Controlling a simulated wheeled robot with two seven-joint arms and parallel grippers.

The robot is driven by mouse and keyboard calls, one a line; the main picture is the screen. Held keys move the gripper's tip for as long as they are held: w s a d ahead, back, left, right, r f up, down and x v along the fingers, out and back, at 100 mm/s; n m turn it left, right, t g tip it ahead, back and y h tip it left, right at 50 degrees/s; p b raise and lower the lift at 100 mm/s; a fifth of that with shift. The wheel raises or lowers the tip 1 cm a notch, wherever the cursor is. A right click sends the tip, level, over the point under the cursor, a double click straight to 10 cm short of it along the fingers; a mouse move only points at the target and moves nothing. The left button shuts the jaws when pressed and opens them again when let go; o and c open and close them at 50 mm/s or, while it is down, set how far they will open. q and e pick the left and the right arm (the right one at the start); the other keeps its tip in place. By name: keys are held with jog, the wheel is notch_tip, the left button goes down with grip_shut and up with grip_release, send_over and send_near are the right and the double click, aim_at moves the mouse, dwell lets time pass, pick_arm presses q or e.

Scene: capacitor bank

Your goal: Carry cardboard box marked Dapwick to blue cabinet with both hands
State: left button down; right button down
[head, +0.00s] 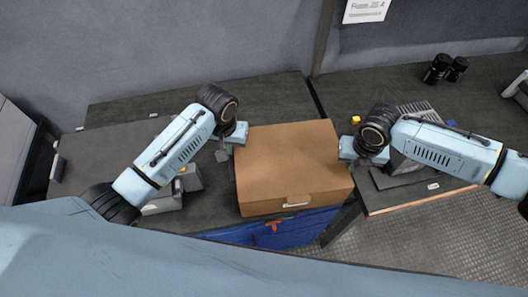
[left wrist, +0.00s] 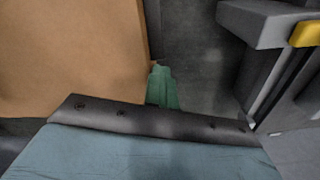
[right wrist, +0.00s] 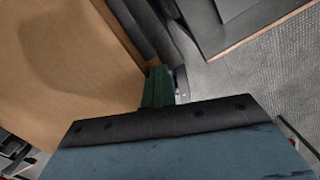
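A brown cardboard box (head: 290,160) sits between my two grippers in the head view. A small white mark shows low on its near side; no name is readable. My left gripper (head: 230,150) is at the box's left side, its green fingers together beside the cardboard (left wrist: 75,60) in the left wrist view. My right gripper (head: 349,150) is at the right side, its green fingers together along the cardboard (right wrist: 60,70) in the right wrist view. Neither gripper's fingers close around the box. A blue cabinet front (head: 290,231) with an orange handle shows below the box, partly hidden by it.
Dark worktops (head: 262,99) extend left and right behind the box. Grey equipment (head: 192,180) stands under my left arm, and a grey device (head: 420,113) is beside my right arm. Black binoculars (head: 445,69) lie at the back right. Metal floor (head: 430,236) shows front right.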

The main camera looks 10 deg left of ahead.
pick_arm(q)
jog(key=shift+a+r, duration=0.1)
jog(key=shift+a, duration=0.1)
jog(key=c, duration=1.7)
grip_release()
jog(key=shift+a, duration=0.65)
jog(key=shift+c, duration=0.2)
pick_arm(e)
jog(key=shift+d+r, duration=0.1)
jog(key=shift+d, duration=0.7)
jog(key=c, duration=1.7)
grip_release()
jog(key=shift+d, duration=0.1)
jog(key=shift+c, duration=0.2)
pick_arm(q)
jog(key=shift+r, duration=0.1)
notch_tip(320, 180, up, 12)
jog(key=shift+s, duration=0.45)
pick_arm(e)
notch_tip(320, 180, up, 12)
jog(key=shift+s, duration=0.45)
